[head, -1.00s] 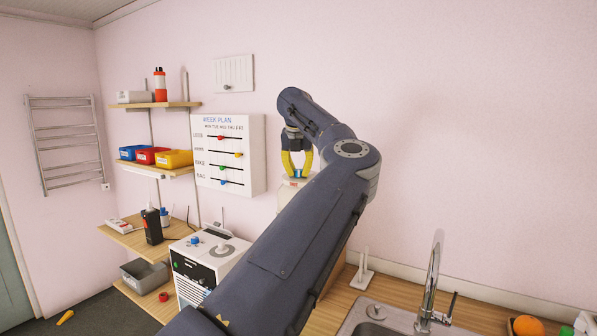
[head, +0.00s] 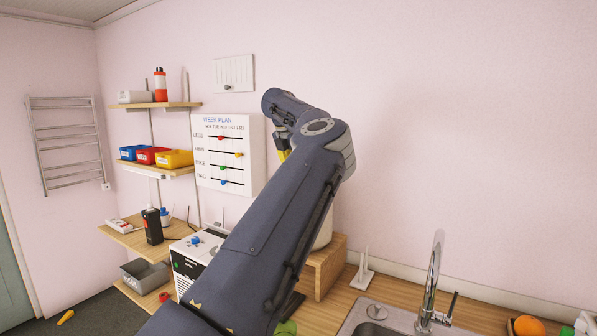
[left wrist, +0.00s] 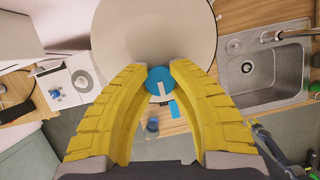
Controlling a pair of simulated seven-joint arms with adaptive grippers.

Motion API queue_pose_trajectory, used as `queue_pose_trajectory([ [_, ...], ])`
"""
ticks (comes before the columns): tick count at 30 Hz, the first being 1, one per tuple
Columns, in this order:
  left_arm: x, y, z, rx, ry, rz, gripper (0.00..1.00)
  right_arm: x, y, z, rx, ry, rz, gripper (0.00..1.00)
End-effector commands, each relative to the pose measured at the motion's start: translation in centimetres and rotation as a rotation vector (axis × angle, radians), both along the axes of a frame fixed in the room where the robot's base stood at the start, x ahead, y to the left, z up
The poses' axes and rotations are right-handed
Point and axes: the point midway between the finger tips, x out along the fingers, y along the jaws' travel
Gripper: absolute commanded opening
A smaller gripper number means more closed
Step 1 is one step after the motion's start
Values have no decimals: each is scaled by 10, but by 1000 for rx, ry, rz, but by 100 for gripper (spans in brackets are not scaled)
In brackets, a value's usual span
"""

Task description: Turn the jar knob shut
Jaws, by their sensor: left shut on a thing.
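In the left wrist view, my left gripper (left wrist: 160,71) has its two yellow fingers shut on the blue knob (left wrist: 158,76), which has a white pointer mark. A blue mark (left wrist: 174,110) shows just beyond the knob, roughly in line with the pointer. In the head view, my left gripper (head: 284,147) is mostly hidden behind its own arm. Only a small pale part of the jar (head: 325,232) shows there, and the knob is hidden.
The jar stands on a wooden riser (head: 328,266) on the counter. A sink (left wrist: 268,70) with a tall tap (head: 432,280) lies to the right. A white upright holder (head: 363,270) stands between. A week-plan board (head: 227,155) hangs on the wall to the left.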

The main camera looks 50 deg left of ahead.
Motion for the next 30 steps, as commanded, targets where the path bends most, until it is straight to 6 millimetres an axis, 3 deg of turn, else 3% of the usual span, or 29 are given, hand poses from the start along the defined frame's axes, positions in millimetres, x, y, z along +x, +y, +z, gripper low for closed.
queue_pose_trajectory([
  [15, 1, -1, 1, 2, -3, -22, 0, 0, 0, 0, 0, 0, 0, 44],
  [16, 1, -1, 1, 2, -3, -22, 25, 0, 0, 0, 0, 0, 0, 44],
  [23, 1, 0, 1, 1, -1, -20, 51, 0, -1, 0, 0, 0, 0, 44],
  [30, 0, 0, 1, 0, -1, -18, 52, 0, -3, 0, -3, 0, 2, 44],
])
